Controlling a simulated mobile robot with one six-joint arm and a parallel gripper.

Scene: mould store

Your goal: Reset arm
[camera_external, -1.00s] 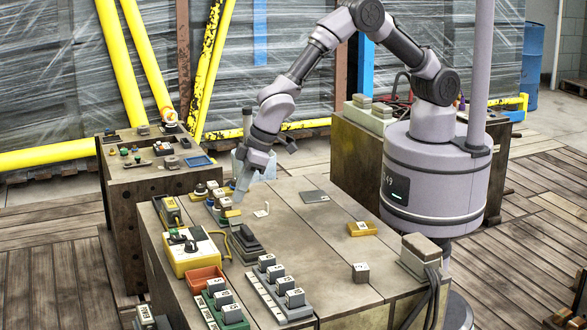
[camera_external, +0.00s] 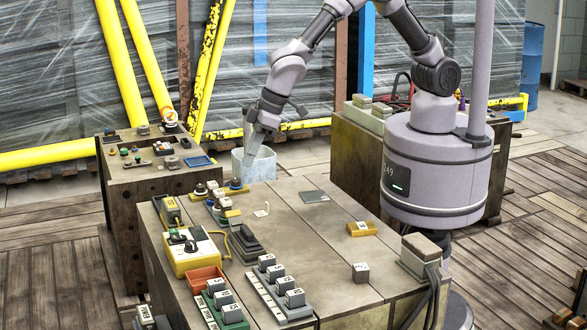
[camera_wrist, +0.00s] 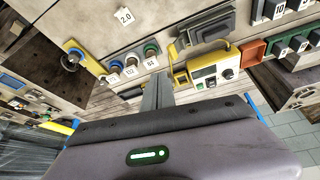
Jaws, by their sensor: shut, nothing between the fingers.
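My gripper (camera_external: 249,158) is shut and empty. My arm rises from the grey base and bends over the far side of the table.
Near the gripper are small weights and knobs (camera_external: 220,200). A yellow control box (camera_external: 193,255), an orange tray (camera_external: 203,279) and racks of numbered blocks (camera_external: 280,285) line the left side. The table's middle is mostly clear.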

